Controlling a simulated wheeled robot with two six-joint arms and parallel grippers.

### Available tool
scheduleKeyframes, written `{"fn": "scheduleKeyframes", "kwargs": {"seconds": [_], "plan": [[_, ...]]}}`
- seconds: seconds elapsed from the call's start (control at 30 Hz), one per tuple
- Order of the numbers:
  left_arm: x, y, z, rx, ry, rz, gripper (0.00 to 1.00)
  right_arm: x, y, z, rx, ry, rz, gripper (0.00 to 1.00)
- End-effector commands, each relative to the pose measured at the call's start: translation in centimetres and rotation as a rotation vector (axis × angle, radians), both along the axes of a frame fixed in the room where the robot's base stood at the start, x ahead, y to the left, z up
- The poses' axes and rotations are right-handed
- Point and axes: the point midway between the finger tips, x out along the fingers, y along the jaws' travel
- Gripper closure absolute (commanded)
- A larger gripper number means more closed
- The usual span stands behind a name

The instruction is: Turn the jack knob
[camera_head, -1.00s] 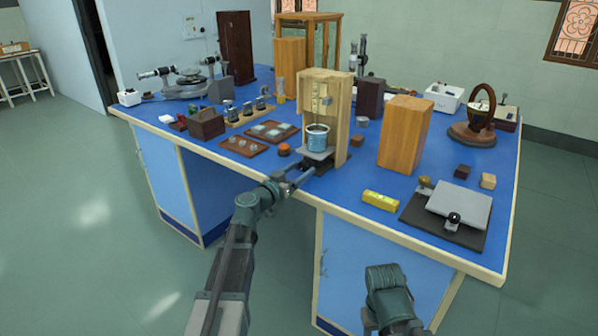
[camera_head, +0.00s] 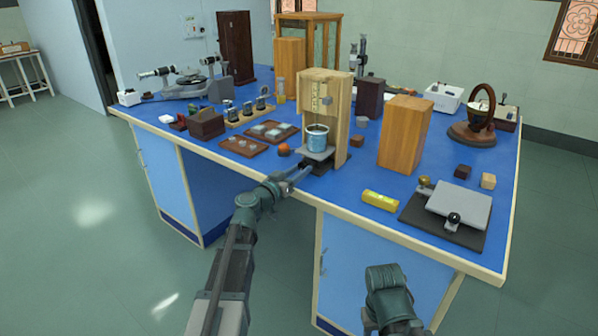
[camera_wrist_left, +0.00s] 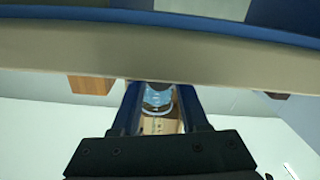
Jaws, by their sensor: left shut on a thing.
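The jack (camera_head: 319,166) stands near the table's front edge, its grey top plate (camera_head: 314,154) carrying a blue beaker (camera_head: 317,138) in front of a wooden upright stand. My left gripper (camera_head: 303,172) reaches in at the front of the jack, its jaws shut on the jack knob. The knob itself is hidden by the jaws. In the left wrist view the two fingers (camera_wrist_left: 159,115) point forward, with the blue beaker (camera_wrist_left: 157,98) showing between them. The end of my right arm (camera_head: 386,283) is low in front of the table; its jaws cannot be made out.
Right of the stand (camera_head: 341,103) are a tall wooden block (camera_head: 404,133), a yellow level (camera_head: 380,200) and a grey plate (camera_head: 458,206) on a dark base. An orange object (camera_head: 284,150) and small trays (camera_head: 244,146) lie to the left. The blue front strip between is clear.

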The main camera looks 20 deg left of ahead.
Motion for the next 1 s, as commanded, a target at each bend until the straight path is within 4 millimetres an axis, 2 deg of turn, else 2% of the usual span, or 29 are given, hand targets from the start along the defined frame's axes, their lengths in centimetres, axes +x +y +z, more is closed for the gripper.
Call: {"fn": "scheduleKeyframes", "kwargs": {"seconds": [0.5,1.0], "plan": [[-0.04,-0.09,0.04,-0.308,0.112,0.0,1.0,0.0,0.0,0.04,0.0,0.0,0.0,0.5],[-0.05,-0.09,0.05,-0.395,0.144,0.001,1.0,0.0,0.01,0.05,0.0,0.0,0.0,0.5]]}}
